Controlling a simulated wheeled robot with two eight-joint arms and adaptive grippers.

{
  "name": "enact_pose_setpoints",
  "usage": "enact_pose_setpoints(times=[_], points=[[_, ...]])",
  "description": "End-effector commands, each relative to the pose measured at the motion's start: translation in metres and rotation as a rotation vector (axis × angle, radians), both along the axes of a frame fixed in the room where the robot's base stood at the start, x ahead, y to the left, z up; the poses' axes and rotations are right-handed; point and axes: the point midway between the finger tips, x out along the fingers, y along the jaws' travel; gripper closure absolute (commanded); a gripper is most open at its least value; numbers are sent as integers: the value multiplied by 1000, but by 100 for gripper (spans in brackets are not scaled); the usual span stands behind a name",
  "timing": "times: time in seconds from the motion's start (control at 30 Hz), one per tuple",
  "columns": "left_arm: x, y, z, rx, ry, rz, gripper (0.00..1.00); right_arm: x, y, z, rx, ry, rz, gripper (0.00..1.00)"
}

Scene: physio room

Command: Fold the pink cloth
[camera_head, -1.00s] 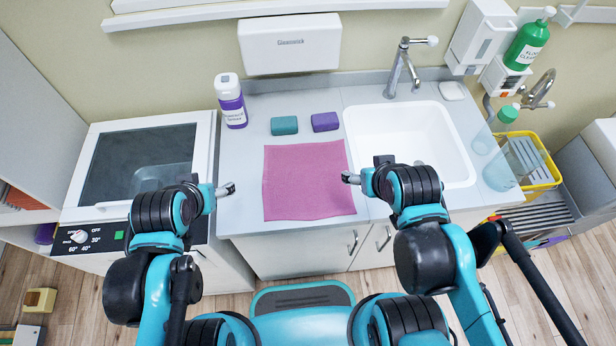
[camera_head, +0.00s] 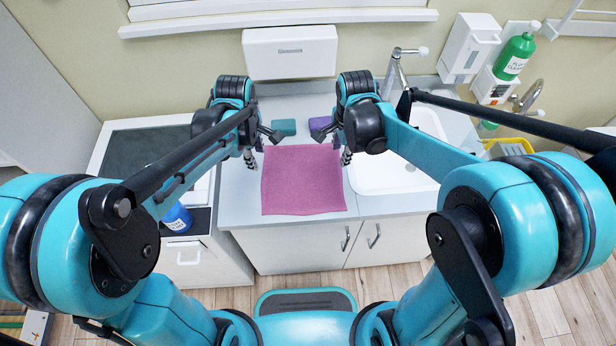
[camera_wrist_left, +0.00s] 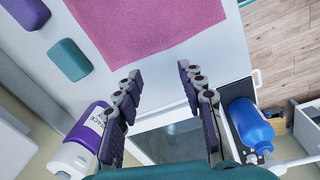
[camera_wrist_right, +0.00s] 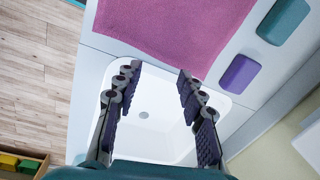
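The pink cloth (camera_head: 303,182) lies flat and spread out on the counter, close to its front edge. It also shows in the left wrist view (camera_wrist_left: 150,22) and the right wrist view (camera_wrist_right: 175,28). My left gripper (camera_head: 262,145) is beside the cloth's far left corner; its fingers are apart and empty in the left wrist view (camera_wrist_left: 158,78). My right gripper (camera_head: 333,145) is beside the cloth's far right corner; its fingers are apart and empty in the right wrist view (camera_wrist_right: 158,75). Neither gripper visibly touches the cloth.
A teal sponge (camera_head: 284,127) and a purple sponge (camera_head: 320,124) lie behind the cloth. The white sink (camera_head: 395,178) is to its right. A purple-labelled bottle (camera_wrist_left: 88,135) and a blue bottle (camera_wrist_left: 250,124) are near my left gripper.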

Motion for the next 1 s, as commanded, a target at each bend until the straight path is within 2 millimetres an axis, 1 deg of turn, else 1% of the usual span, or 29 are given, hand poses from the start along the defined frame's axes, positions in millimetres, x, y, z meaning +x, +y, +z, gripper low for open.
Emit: enact_pose_setpoints(times=[0.03, 0.1, 0.2, 0.3, 0.37, 0.47, 0.7, 0.8, 0.9, 1.0], points=[[8, -5, -6, -2, 27, 61, 60, 8, 5, -6, 2, 27, -61, 60], [14, -9, -15, -2, 59, 144, 60, 14, 10, -15, 2, 59, -143, 60], [18, -14, -24, 0, 87, 220, 60, 18, 14, -24, 0, 87, -219, 60], [20, -15, -31, 1, 98, 254, 60, 20, 16, -31, -2, 98, -252, 60], [20, -16, -36, 2, 100, 259, 60, 20, 16, -36, -2, 101, -258, 60], [20, -16, -48, 2, 100, 259, 60, 20, 16, -48, -2, 100, -258, 60], [20, -15, -86, 1, 98, 257, 60, 20, 15, -86, -2, 99, -256, 60], [20, -15, -98, 1, 98, 257, 60, 20, 15, -98, -1, 98, -256, 60], [20, -15, -105, 1, 98, 257, 60, 20, 15, -105, -1, 98, -256, 60], [20, -15, -108, 1, 98, 256, 60, 19, 15, -108, -2, 98, -255, 60]])
